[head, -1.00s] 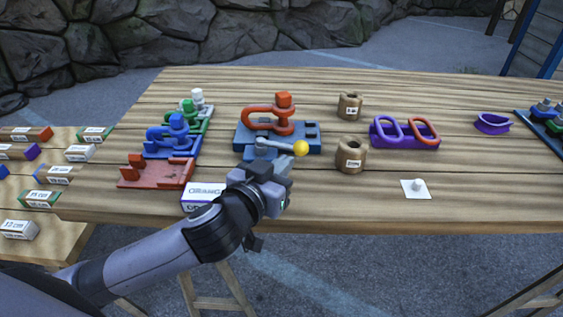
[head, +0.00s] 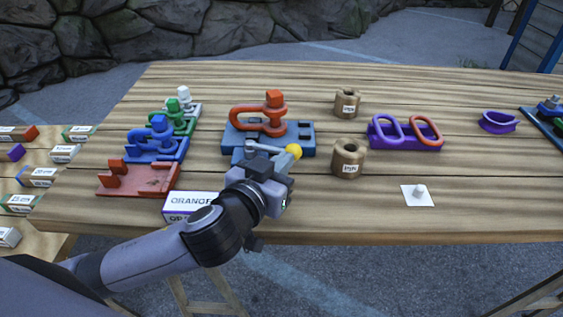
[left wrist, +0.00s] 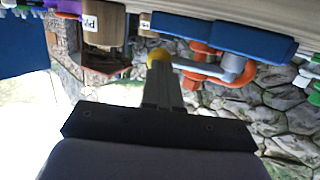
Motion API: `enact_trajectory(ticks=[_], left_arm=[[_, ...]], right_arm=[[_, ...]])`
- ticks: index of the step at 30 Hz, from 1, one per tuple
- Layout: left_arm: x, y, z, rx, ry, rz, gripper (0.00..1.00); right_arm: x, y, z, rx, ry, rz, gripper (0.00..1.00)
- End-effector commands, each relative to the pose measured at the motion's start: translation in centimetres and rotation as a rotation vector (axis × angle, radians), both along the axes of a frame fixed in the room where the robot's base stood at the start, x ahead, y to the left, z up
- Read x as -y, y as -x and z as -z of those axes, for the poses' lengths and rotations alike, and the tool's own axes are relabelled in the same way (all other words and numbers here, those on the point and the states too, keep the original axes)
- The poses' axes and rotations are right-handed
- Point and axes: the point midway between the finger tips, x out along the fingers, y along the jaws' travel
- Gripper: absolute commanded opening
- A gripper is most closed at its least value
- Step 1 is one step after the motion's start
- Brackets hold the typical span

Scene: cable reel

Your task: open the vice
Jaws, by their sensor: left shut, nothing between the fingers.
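The vice is a blue block (head: 230,137) holding an orange-red ring-shaped piece (head: 274,113) with an upright post. A grey lever (head: 265,148) ending in a yellow knob (head: 293,151) lies across its front side, pointing right. My left gripper (head: 270,166) is shut and empty just in front of the lever. In the left wrist view, which is turned upside down, the shut fingers (left wrist: 163,85) point at the yellow knob (left wrist: 157,55) and grey lever (left wrist: 205,69). I cannot tell whether they touch. My right gripper is not in view.
A white-labelled box (head: 190,205) stands left of my forearm. Red (head: 138,180), blue, green and white fixtures line the left. Two brown spools (head: 348,158) and a purple holder (head: 405,135) with rings stand right. The table front right is mostly clear around a white marker plate (head: 418,195).

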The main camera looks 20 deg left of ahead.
Motion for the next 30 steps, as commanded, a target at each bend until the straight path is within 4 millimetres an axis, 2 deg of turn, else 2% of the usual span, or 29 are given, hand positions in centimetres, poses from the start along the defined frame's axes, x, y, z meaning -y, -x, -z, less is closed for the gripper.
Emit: enact_trajectory(ticks=[10, 30], left_arm=[[0.4, -0.7, 0.1, -0.002, 0.002, -0.087, 0.00], [0.2, -1.1, -0.2, -0.002, 0.001, -0.090, 0.00]], right_arm=[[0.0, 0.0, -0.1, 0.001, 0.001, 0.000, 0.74], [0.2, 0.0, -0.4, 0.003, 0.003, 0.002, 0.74]])
